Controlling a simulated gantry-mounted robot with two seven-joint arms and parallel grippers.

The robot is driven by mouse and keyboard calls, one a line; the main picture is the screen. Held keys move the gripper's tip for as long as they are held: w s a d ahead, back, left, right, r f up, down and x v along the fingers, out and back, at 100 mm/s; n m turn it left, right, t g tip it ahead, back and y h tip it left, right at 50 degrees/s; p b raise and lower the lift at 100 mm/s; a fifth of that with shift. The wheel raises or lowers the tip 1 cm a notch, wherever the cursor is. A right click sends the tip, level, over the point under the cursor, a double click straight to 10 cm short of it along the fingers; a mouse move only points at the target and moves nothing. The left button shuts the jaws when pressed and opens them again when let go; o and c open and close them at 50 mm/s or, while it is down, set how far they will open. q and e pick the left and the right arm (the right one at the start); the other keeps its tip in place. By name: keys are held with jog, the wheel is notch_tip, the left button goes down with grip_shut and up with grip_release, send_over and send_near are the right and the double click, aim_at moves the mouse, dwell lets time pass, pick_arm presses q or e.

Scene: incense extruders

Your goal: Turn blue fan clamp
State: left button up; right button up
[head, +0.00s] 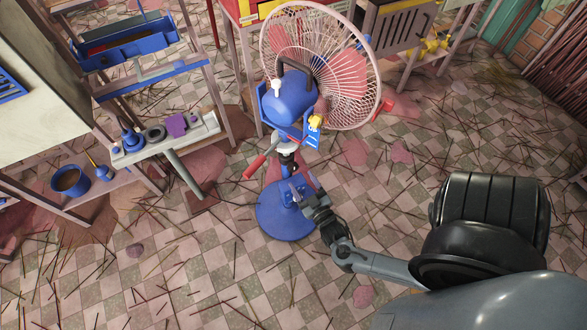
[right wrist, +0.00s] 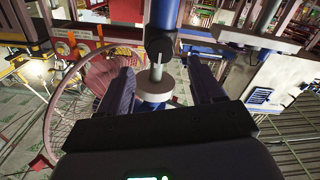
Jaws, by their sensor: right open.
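The fan has a blue motor housing (head: 289,95), a pale wire cage (head: 340,62) and a round blue base (head: 281,222). Its stand is upright, with a red handle (head: 255,167) sticking out to the left. My right gripper (head: 306,194) is beside the lower pole, just above the base. In the right wrist view its two fingers (right wrist: 162,92) are apart, with a pale disc (right wrist: 153,92), a thin metal rod and blue parts showing between them. I cannot tell whether the fingers touch anything. Which blue part is the clamp is unclear, as the gripper partly hides the pole. My left gripper is not in view.
A low bench (head: 185,148) with small tools and a blue pot (head: 70,181) stand at the left. A blue toolbox (head: 125,42) is behind. A yellow object (head: 435,44) sits on a stand at the back right. Thin sticks litter the open tiled floor.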

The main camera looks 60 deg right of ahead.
aim_at(294, 169)
jog(key=b+x, duration=0.1)
jog(key=x, duration=0.4)
jog(key=shift+w+b, duration=0.3)
jog(key=shift+b, duration=0.1)
jog(key=shift+x, duration=0.75)
jog(key=shift+c, duration=0.5)
jog(key=c, duration=0.9)
